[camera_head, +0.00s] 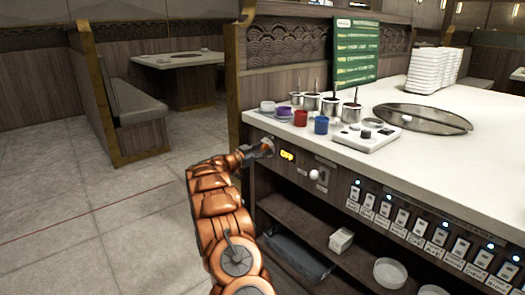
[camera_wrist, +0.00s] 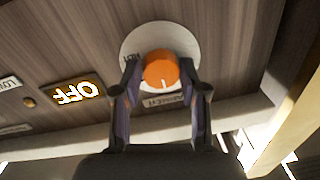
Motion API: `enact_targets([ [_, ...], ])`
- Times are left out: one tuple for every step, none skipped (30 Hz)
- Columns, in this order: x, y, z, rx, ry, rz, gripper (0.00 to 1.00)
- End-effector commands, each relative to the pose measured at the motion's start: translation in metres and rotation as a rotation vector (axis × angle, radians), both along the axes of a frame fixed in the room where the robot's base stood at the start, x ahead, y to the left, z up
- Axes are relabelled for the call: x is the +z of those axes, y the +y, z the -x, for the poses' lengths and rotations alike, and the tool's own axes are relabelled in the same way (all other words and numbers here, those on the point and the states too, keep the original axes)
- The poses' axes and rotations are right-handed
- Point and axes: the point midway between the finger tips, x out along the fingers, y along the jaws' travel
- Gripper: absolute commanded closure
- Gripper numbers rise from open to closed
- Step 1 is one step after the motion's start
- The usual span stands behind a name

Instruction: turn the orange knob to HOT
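The orange knob (camera_wrist: 160,68) sits on a round white plate (camera_wrist: 135,42) on a wood panel in the wrist view. Its white mark points toward the bottom of the picture. My gripper (camera_wrist: 160,78) has one finger on each side of the knob, with small gaps showing, so it looks open around it. Contact is not clear. A lit amber display (camera_wrist: 76,93) reads OFF, turned over in this view. Small labels by the plate are partly hidden by the fingers.
A white-topped counter (camera_head: 440,125) carries sauce wells (camera_head: 330,105), red (camera_head: 300,118) and blue (camera_head: 321,125) cups, and a white device (camera_head: 367,135). A white knob (camera_head: 315,175) and a row of switches (camera_head: 385,190) lie to the right. The floor (camera_head: 70,215) at left is clear.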

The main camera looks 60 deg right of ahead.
Motion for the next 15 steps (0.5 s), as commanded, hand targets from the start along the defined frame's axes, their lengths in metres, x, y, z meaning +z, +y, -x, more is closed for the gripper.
enact_targets([
  [-0.0001, 0.0001, -0.0001, 0.0, 0.0, 0.0, 0.66],
  [-0.0001, 0.0001, 0.0, 0.0, 0.0, 0.0, 0.69],
  [-0.0001, 0.0001, 0.0, 0.0, 0.0, 0.0, 0.73],
  [-0.0001, 0.0001, 0.0, 0.0, 0.0, 0.0, 0.76],
  [-0.0001, 0.0, 0.0001, 0.0, 0.0, 0.0, 0.79],
  [-0.0002, 0.0, 0.0002, -0.001, 0.0, 0.0, 0.83],
  [-0.0002, 0.0, 0.0002, -0.001, 0.0, 0.0, 0.86],
  [-0.0003, 0.0001, 0.0002, -0.001, 0.0, 0.0, 0.9],
  [-0.0003, 0.0001, 0.0003, -0.001, 0.0, 0.0, 0.94],
  [-0.0003, 0.0, 0.0004, -0.001, 0.0, 0.0, 0.97],
  [-0.0006, -0.0031, 0.0006, -0.002, -0.001, 0.0, 0.97],
  [-0.0004, -0.0018, 0.0004, -0.001, -0.001, 0.0, 0.96],
  [-0.0002, -0.0013, 0.0005, -0.001, -0.002, 0.0, 0.96],
  [-0.0003, -0.001, 0.0005, -0.001, -0.004, 0.001, 0.96],
  [-0.0003, -0.0007, 0.0006, -0.001, -0.008, 0.002, 0.96],
])
